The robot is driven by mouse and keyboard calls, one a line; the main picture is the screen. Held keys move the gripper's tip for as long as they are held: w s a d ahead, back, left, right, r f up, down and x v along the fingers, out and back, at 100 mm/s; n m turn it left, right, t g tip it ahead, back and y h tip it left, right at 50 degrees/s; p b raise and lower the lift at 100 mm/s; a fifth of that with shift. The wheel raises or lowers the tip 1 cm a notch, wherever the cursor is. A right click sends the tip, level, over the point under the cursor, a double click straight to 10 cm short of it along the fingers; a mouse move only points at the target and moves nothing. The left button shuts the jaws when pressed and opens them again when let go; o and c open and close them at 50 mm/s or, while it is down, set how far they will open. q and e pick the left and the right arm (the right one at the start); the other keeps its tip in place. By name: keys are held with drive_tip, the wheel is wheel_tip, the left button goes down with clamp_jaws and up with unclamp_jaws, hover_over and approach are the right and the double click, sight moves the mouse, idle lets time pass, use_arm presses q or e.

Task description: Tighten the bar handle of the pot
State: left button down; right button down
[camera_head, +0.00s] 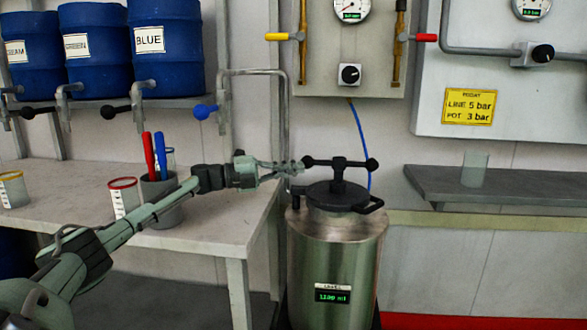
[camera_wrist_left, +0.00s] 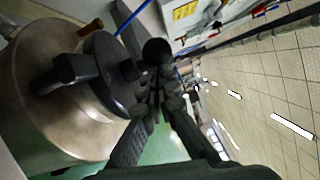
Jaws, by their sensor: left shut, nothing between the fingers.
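The steel pot (camera_head: 335,260) stands upright on the right of the bench, with a dark lid (camera_head: 338,197) on top. Its black bar handle (camera_head: 340,162) lies roughly level across the screw post, with a ball at each end. My left gripper (camera_head: 296,167) is shut and empty, its tips right by the left ball. In the left wrist view the pot (camera_wrist_left: 55,115) is at left, the bar handle's ball (camera_wrist_left: 157,52) shows just beyond my left fingertips (camera_wrist_left: 158,88). I cannot tell whether they touch it. My right gripper is out of view.
A bench (camera_head: 215,225) at left holds a grey cup (camera_head: 163,200) with red and blue sticks, and beakers. Blue drums (camera_head: 165,60) with taps sit above. A grey shelf (camera_head: 520,192) with a clear beaker (camera_head: 474,170) is at right. A blue hose (camera_head: 360,140) hangs behind the pot.

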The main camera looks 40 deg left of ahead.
use_arm(q)
drive_tip(key=shift+w+a+r+y, duration=0.15)
drive_tip(key=shift+a+r+y, duration=0.15)
drive_tip(key=shift+a+r, duration=0.25)
wheel_tip(320, 180, up, 6)
drive_tip(key=c, duration=1.2)
unclamp_jaws()
drive_tip(key=r, duration=0.3)
drive_tip(key=shift+d+r, duration=0.1)
drive_tip(key=shift+d, duration=0.15)
drive_tip(key=shift+d+r, duration=0.2)
drive_tip(key=shift+r, duration=0.2)
drive_tip(key=c, duration=1.1)
drive_tip(key=shift+d+f, duration=0.1)
drive_tip(key=shift+d, duration=0.05)
clamp_jaws()
drive_tip(key=shift+f, duration=0.3)
drive_tip(key=shift+s+f, duration=0.2)
